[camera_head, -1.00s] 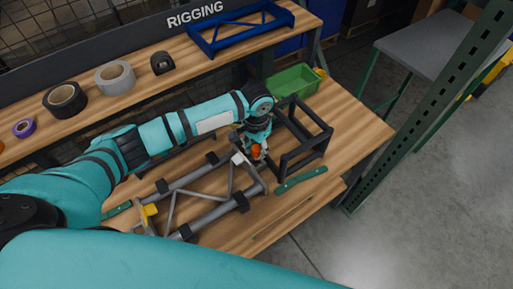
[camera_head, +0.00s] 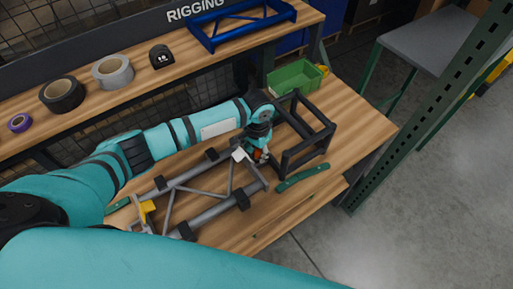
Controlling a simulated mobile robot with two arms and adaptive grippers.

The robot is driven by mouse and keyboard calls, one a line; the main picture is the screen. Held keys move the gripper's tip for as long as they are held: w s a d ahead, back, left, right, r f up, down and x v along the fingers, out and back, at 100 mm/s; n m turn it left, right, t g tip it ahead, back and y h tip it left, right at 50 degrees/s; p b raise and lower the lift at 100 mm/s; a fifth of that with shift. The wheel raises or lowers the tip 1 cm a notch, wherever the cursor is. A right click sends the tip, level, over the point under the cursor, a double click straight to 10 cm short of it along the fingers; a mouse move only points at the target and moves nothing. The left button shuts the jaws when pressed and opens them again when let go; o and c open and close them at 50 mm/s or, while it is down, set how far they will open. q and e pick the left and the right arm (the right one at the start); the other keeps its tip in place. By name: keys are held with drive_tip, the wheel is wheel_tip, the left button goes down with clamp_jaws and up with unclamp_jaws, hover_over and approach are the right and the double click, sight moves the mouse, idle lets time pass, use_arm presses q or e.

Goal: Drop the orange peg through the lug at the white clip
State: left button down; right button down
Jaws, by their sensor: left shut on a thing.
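The orange peg (camera_head: 257,155) is a small orange patch between the fingers of my left gripper (camera_head: 259,158), which is shut on it. The gripper points down just right of the white clip (camera_head: 239,154), at the right end of the grey tube frame (camera_head: 208,214). The gripper covers the lug, so I cannot tell whether the peg tip is in it. A yellow clip (camera_head: 147,207) is at the frame's left end. My right gripper is out of view.
A black box frame (camera_head: 327,136) stands close right of my left gripper. A green bin (camera_head: 294,78) is behind it. Green strips (camera_head: 303,178) lie near the bench edge. Tape rolls (camera_head: 62,94) and a blue frame (camera_head: 240,22) are on the back shelf. The bench's right end is clear.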

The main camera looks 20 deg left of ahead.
use_arm(q)
drive_tip(key=shift+d, duration=0.15)
drive_tip(key=c, duration=0.9)
unclamp_jaws()
drive_tip(key=shift+s+r, duration=0.1)
drive_tip(key=shift+r, duration=0.1)
drive_tip(key=o, duration=0.4)
wheel_tip(320, 180, up, 12)
